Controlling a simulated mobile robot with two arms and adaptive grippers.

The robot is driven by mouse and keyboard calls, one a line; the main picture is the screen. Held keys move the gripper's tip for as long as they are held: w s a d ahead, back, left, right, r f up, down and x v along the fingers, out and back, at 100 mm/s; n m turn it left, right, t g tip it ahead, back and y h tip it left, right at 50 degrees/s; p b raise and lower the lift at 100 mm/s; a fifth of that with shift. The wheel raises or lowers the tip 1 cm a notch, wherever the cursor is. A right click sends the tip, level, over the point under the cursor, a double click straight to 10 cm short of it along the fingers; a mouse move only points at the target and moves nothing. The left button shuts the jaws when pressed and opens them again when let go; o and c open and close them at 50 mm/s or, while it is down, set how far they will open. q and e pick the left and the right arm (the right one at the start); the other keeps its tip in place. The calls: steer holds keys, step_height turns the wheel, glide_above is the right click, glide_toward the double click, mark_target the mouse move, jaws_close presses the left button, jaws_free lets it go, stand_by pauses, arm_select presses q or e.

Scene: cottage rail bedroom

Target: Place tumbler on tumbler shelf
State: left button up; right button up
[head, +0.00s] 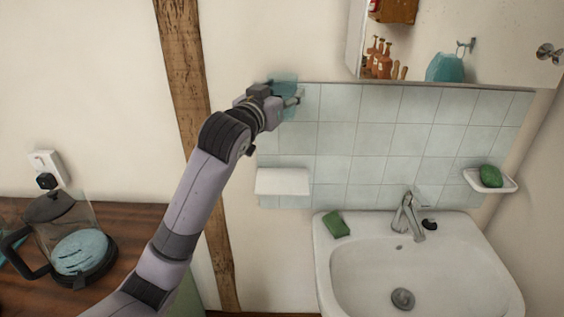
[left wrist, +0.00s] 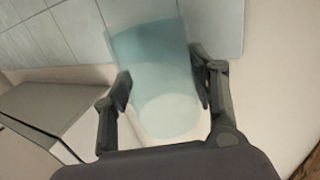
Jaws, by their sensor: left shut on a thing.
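The tumbler (head: 286,84) is a translucent teal cup, partly hidden behind my left gripper (head: 288,101) in the head view. In the left wrist view the tumbler (left wrist: 150,48) sits between the two fingers of the left gripper (left wrist: 162,75), which is shut on it. A small white shelf (head: 283,182), which looks like the tumbler shelf, is on the wall at the left edge of the tiles. The gripper and tumbler are above this shelf and apart from it in the head view. My right gripper is not in view.
A mirror cabinet (head: 355,40) hangs to the right, above the tiles (head: 390,135). Below are a sink (head: 335,270) with a faucet (head: 407,215) and green sponge (head: 335,225). A soap dish (head: 508,184) is at right. A glass jug (head: 65,225) stands at left.

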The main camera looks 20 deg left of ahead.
arm_select(q)
steer(key=shift+f+p, duration=0.35)
steer(key=shift+f, duration=8.5)
steer(key=shift+f, duration=0.15)
steer(key=o, duration=1.3)
